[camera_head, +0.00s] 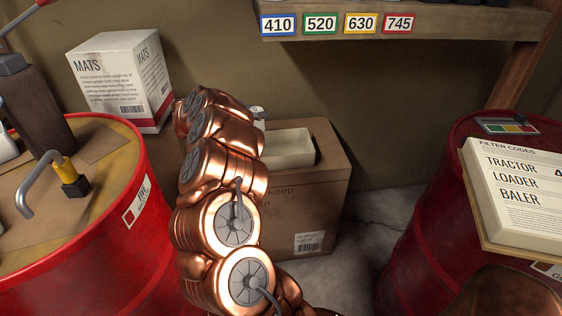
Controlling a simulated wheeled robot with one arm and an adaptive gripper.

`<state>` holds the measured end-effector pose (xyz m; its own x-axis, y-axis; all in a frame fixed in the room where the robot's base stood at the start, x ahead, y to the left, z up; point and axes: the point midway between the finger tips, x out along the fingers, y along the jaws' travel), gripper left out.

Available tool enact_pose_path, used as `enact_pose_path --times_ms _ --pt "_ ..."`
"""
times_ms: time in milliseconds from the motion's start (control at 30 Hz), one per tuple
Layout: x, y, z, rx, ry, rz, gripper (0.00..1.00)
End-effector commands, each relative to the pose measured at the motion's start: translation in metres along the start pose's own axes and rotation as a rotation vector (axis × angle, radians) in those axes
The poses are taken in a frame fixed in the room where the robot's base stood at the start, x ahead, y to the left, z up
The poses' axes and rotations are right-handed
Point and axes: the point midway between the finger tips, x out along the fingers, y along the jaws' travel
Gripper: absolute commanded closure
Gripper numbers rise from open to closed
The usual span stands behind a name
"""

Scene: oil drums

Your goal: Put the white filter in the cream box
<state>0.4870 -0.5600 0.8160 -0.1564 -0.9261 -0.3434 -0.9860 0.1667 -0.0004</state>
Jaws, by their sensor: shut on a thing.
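The cream box (287,150) is a shallow open tray on top of a brown cardboard carton, in the middle of the head view. Its left end is hidden behind my copper arm. A small pale rounded thing (258,113) shows just past the arm's upper right edge, beside the cream box. Too little of it shows to tell whether it is the white filter. My gripper is hidden behind my own arm links, so its fingers and anything in them cannot be seen.
The carton (325,195) stands on the floor between a left red drum (95,245) with tools and a right red drum (425,240) bearing a filter-code board (515,190). A MATS box (120,85) stands behind the left drum. A numbered wooden shelf (450,20) overhangs above.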

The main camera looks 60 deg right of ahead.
Motion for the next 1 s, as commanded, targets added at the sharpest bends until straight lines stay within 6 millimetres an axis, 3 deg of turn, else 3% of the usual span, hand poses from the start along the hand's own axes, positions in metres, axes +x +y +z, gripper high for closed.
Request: enact_pose_path --times_ms 100,233,600,1000 --pt "0.014 0.023 0.007 0.033 0.003 0.094 0.88" --pt "0.020 0.033 0.012 0.048 0.002 0.136 0.88" --pt "0.038 0.034 0.060 0.047 0.003 0.140 0.88" --pt "0.050 0.034 0.094 0.050 0.002 0.138 0.88"
